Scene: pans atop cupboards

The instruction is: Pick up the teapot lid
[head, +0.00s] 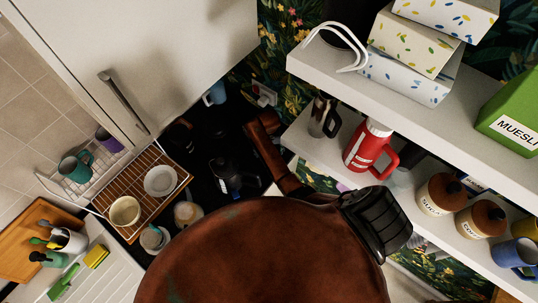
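I cannot make out a teapot lid for certain. A dark pot-like vessel (225,172) stands on the dark, dim surface in the middle, and its top is too dark to read. A large round reddish-brown thing (260,255) fills the lower middle, very close, and hides what lies behind it. A brown bar runs up from it. A black ribbed part (378,222) is at its right edge; I cannot tell what it belongs to. I can make out no fingers of my left or right gripper.
White shelves at the right hold a red flask (369,146), several jars with brown lids and a green muesli box (512,118). A wooden rack (148,188) with bowls, a mug rack and a yellow sponge (96,256) are at the left. A white cupboard (170,40) stands above.

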